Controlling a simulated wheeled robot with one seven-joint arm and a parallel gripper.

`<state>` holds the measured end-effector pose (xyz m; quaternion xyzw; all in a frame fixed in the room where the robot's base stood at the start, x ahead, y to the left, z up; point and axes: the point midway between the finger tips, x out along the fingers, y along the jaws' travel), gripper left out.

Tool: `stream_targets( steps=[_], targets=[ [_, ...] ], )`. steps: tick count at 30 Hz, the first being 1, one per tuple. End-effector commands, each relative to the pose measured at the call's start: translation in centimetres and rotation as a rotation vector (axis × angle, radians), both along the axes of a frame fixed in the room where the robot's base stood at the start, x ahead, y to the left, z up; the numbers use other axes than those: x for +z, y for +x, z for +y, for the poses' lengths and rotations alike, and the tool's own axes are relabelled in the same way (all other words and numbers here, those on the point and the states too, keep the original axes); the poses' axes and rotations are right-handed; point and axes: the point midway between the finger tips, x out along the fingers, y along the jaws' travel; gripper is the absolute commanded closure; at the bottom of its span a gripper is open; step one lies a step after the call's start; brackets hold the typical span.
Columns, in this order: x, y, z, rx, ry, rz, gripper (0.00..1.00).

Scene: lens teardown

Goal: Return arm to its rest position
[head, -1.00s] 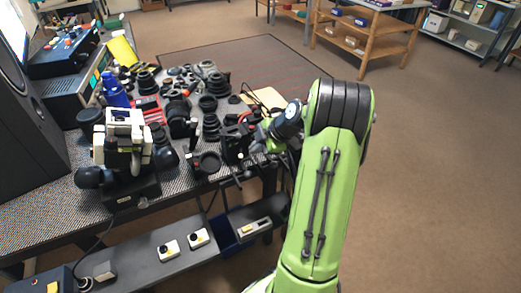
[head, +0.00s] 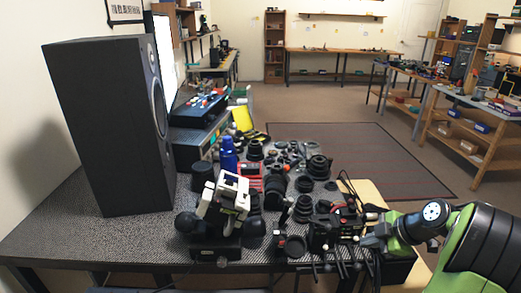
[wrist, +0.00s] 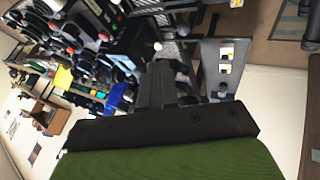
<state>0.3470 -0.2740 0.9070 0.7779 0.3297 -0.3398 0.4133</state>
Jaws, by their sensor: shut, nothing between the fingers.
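My gripper (wrist: 163,72) shows in the wrist view as dark fingers reaching up from a black mount; they are shut and hold nothing. In the head view my green arm (head: 470,250) enters from the lower right, bent, with its end at the right edge of the cluttered bench (head: 110,240). The fingers are hard to pick out there among dark parts. I cannot tell whether the arm's end touches anything.
Black lens parts (head: 275,190) crowd the bench beside my arm's end. A white-and-black device (head: 230,195), a blue bottle (head: 228,153) and a tall black speaker (head: 110,125) stand further left. Open floor (head: 440,205) lies right, with a wooden shelf table (head: 460,135) beyond.

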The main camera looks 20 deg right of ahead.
Motion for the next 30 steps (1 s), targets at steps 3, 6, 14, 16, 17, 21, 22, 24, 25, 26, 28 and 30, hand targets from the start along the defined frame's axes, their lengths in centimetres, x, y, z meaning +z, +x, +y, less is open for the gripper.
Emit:
stream_targets(
  steps=[3,6,14,16,17,21,22,24,25,26,28,30],
  targets=[
    [0.7,0.4,1.3,-0.014,0.004,0.019,1.0],
    [3.2,1.2,5.9,-0.086,0.024,0.091,1.0],
    [8.9,-4.1,21.1,-0.51,0.113,0.25,1.0],
    [9.4,-6.5,23.4,-0.62,0.15,0.256,1.0],
    [9.5,-7.5,24.2,-0.664,0.166,0.255,1.0],
    [9.6,-11.8,26.5,-0.838,0.252,0.244,1.0],
    [9.5,-12.7,26.8,-0.872,0.271,0.241,1.0],
    [9.3,-14.5,27.3,-0.946,0.321,0.233,1.0],
    [9.1,-15.3,27.4,-0.977,0.344,0.231,1.0],
    [8.9,-16.1,27.5,-1.006,0.367,0.228,1.0],
    [10.1,-16.7,27.4,-1.05,0.395,0.228,1.0],
    [12.0,-16.6,27.4,-1.051,0.393,0.23,1.0]
  ],
)
